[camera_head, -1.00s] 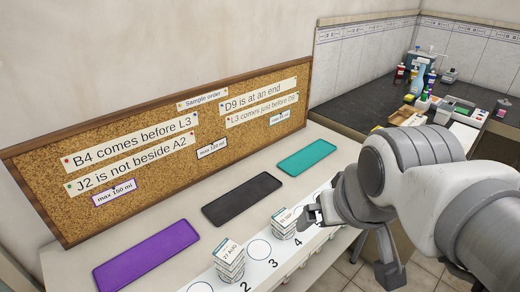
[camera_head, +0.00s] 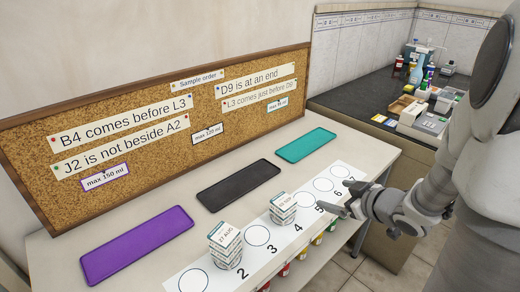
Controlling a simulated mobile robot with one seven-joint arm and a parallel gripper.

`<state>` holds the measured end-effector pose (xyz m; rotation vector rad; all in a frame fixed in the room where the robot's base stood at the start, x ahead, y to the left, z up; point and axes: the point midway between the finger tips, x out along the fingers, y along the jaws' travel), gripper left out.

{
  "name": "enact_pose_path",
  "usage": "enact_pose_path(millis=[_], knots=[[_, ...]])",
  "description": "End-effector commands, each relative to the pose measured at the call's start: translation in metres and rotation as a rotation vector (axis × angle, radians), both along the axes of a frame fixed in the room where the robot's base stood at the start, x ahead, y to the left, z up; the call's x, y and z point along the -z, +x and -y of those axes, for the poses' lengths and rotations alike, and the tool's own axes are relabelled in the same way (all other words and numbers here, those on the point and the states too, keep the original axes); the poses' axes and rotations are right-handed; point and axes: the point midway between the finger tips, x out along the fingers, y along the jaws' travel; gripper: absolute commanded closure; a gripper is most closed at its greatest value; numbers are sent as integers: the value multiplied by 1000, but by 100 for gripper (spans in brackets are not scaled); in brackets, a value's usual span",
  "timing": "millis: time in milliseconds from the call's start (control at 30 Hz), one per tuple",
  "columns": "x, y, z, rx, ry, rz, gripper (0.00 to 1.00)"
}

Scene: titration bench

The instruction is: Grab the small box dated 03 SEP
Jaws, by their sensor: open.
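The small white box whose top label seems to read 03 SEP (camera_head: 283,207) stands on the numbered white strip (camera_head: 316,200), near number 4. A similar box, whose label looks like 27 AUG (camera_head: 225,246), stands nearer the front left by number 2. My gripper (camera_head: 342,197) is open and empty, to the right of the 03 SEP box. Its fingers point left toward that box, with a gap between them and the box.
Purple (camera_head: 137,245), black (camera_head: 239,185) and teal (camera_head: 306,145) trays lie behind the strip. A cork board (camera_head: 150,140) with notes stands against the wall. Coloured items hang or stand below the strip's front edge. A dark side bench (camera_head: 365,107) holds bottles and boxes.

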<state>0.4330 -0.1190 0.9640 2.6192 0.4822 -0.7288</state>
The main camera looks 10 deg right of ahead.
Motion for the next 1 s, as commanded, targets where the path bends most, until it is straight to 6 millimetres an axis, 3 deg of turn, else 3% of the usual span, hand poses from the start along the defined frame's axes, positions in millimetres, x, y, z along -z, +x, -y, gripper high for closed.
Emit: enact_pose_path(millis=[33,100,300,433,1000], knots=[[16,-7,-3,-35,62,2,0],[25,-15,-11,-89,142,14,0],[34,-35,-27,-188,307,37,0],[36,-36,-33,-210,339,43,0],[78,44,-92,-210,337,43,0]])
